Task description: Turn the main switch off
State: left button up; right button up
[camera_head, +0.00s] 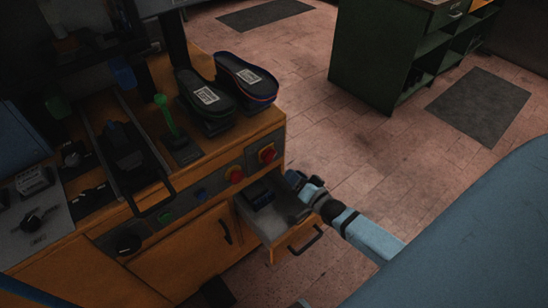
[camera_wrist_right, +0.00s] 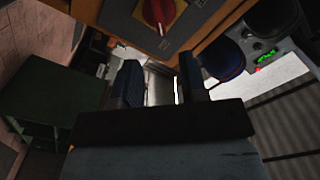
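Two red knobs sit on the front panel of the wooden bench in the head view: the right one (camera_head: 267,154) on a grey plate near the corner, the other (camera_head: 235,174) to its left. I cannot tell from labels which is the main switch. In the right wrist view a red rotary knob (camera_wrist_right: 158,12) on a yellow backing shows at the top edge, partly cut off. My right gripper (camera_head: 297,182) is just right of and below the right knob, apart from it, above an open drawer. Its two fingers (camera_wrist_right: 160,78) stand apart with nothing between them. My left gripper is not in view.
The open drawer (camera_head: 292,241) holds a dark box (camera_head: 259,194) and juts out below the knobs. A green cabinet (camera_head: 378,60) stands behind. The floor between is clear.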

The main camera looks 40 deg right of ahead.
aim_at(273, 158)
jog(key=w, duration=0.6)
jog(key=w+a, duration=0.1)
jog(key=w, duration=0.3)
jog(key=shift+w, duration=0.1)
grip_shut()
